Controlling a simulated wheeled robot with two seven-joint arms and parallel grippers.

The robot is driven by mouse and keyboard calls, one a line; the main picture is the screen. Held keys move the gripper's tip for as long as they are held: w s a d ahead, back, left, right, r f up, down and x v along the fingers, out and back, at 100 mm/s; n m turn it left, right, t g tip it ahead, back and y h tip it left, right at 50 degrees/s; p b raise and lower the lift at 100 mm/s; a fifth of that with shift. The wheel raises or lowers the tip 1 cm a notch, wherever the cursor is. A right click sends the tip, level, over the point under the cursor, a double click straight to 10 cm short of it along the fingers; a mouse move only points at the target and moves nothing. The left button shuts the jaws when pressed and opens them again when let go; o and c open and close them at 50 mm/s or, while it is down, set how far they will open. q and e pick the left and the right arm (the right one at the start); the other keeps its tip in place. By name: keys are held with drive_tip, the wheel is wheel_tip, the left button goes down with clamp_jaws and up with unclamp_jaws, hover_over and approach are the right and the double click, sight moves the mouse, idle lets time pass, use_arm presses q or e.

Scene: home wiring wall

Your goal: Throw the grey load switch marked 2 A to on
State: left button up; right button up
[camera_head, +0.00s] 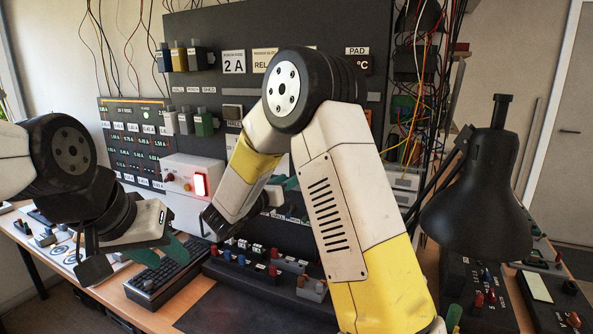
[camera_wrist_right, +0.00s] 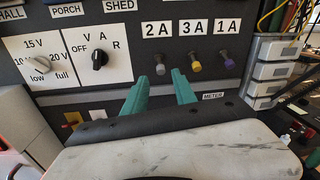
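The grey load switch (camera_wrist_right: 160,66) is under the 2 A label (camera_wrist_right: 157,30) on the dark panel in the right wrist view. Its lever is small, and I cannot tell its position. My right gripper (camera_wrist_right: 158,78) is open and empty, its two teal fingers apart below the switch. In the picture the switch shows between and just above the fingertips; contact is not visible. In the head view my right arm hides this part of the panel, and a little of the right gripper (camera_head: 285,185) shows. My left gripper (camera_head: 150,256) is over the desk at left, its fingers partly hidden.
A yellow switch (camera_wrist_right: 195,65) under 3A and a purple switch (camera_wrist_right: 227,61) under 1A stand close to the right. Black and white rotary knobs are left. A black lamp (camera_head: 480,200) stands at right. A keyboard (camera_head: 165,275) lies below my left gripper.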

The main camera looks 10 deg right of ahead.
drive_tip(key=shift+x, duration=4)
clamp_jaws()
